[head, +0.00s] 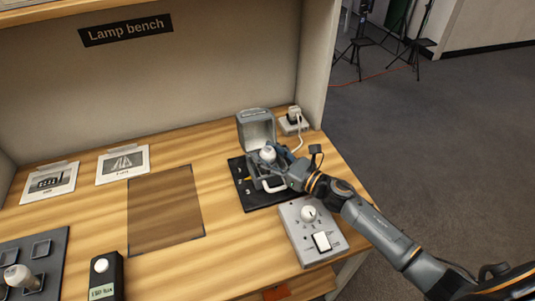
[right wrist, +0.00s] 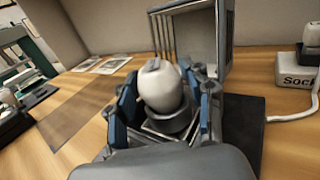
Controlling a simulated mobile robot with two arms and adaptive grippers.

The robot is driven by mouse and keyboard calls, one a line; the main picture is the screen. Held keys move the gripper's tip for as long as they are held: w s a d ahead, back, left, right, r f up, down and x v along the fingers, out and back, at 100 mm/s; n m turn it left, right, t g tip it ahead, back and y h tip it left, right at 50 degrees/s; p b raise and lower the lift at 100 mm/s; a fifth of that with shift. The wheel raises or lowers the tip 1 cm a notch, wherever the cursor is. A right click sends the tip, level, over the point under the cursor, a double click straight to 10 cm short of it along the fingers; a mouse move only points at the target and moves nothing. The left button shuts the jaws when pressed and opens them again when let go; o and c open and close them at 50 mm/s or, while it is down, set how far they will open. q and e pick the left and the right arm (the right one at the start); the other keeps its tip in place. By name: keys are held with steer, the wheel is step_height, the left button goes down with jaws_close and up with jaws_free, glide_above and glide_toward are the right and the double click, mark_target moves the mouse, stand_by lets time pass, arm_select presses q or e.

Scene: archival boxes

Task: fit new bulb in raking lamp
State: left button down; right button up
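The raking lamp (head: 256,128) stands on a black mat (head: 240,172) at the right end of the bench, its grey hood raised. A white bulb (head: 267,154) sits upright in the lamp, and it shows large in the right wrist view (right wrist: 160,88) above a grey collar (right wrist: 172,122). My right gripper (head: 270,168) is at the lamp. Its blue-padded fingers (right wrist: 165,100) stand apart on both sides of the bulb, with no clear grip on it. The bulb's base is hidden. Another white bulb (head: 18,276) stands in a dark tray (head: 58,250) at the left. My left gripper is out of view.
A grey control box (head: 296,222) with a knob and rocker switch is in front of the lamp. A socket box (head: 289,127) with a plug and white cord is behind it. A dark tester (head: 120,267) stands at the front. A brown marked area (head: 165,210) is empty.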

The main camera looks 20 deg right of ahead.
mark_target(274, 159)
steer(key=shift+b+v, duration=0.4)
steer(key=shift+v, duration=1.85)
steer(key=shift+b+v, duration=0.75)
steer(key=shift+v, duration=2.55)
steer(key=shift+s, duration=0.1)
